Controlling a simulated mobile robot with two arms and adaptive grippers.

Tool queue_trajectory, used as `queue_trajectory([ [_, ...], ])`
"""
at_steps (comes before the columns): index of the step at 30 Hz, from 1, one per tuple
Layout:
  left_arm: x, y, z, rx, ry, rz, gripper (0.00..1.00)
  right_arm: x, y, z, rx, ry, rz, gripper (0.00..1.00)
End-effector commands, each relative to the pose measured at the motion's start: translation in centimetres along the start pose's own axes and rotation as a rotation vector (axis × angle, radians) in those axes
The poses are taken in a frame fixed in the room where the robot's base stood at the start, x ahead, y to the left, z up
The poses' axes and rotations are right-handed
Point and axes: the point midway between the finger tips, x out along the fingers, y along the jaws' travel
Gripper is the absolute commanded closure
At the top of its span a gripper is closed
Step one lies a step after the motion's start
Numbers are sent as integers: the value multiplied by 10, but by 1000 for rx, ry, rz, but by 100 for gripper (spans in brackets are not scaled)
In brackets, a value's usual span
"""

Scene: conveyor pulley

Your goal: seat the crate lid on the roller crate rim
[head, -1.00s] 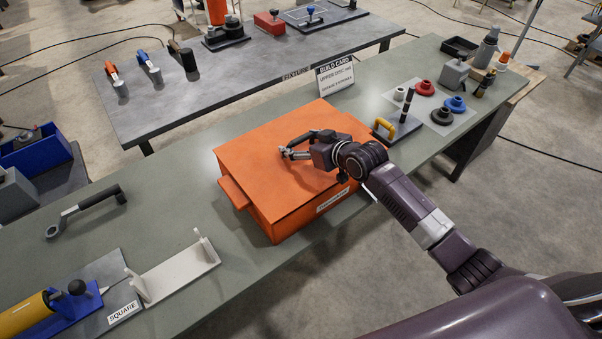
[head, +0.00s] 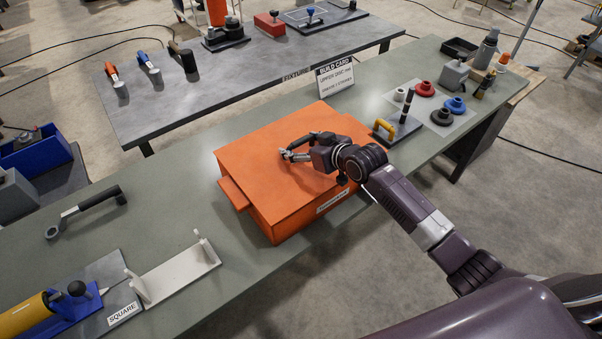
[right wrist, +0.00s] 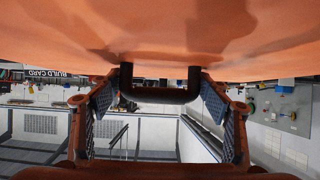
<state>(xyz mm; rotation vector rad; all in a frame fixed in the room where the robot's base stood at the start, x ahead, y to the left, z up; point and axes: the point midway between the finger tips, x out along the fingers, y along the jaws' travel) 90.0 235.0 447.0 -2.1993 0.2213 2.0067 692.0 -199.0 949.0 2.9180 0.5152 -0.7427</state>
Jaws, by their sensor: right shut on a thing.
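The orange crate lid (head: 262,149) lies over the top of the orange roller crate (head: 290,222), nearly in line with it. I cannot tell whether a thin gap is left between lid and rim. My right gripper (head: 290,155) is over the lid, reaching in from the right. It is shut on the lid's dark handle (right wrist: 160,92), which shows between the finger pads in the right wrist view, with the orange lid surface close behind it. My left gripper is not in view.
A base with a yellow handle (head: 384,129) and a dark post stands right of the crate. A build card (head: 335,78) stands behind it. A white bracket (head: 180,272) and a dark-handled tool (head: 88,211) lie left. Green bench top is clear beside the crate's left side.

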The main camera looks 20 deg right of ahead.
Motion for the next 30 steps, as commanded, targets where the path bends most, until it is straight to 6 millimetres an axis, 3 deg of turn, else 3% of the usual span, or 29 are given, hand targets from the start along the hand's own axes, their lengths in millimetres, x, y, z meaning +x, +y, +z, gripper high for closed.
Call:
queue_trajectory([
  [30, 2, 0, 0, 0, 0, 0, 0, 4, 0, 6, 0, 4, 1, 65],
])
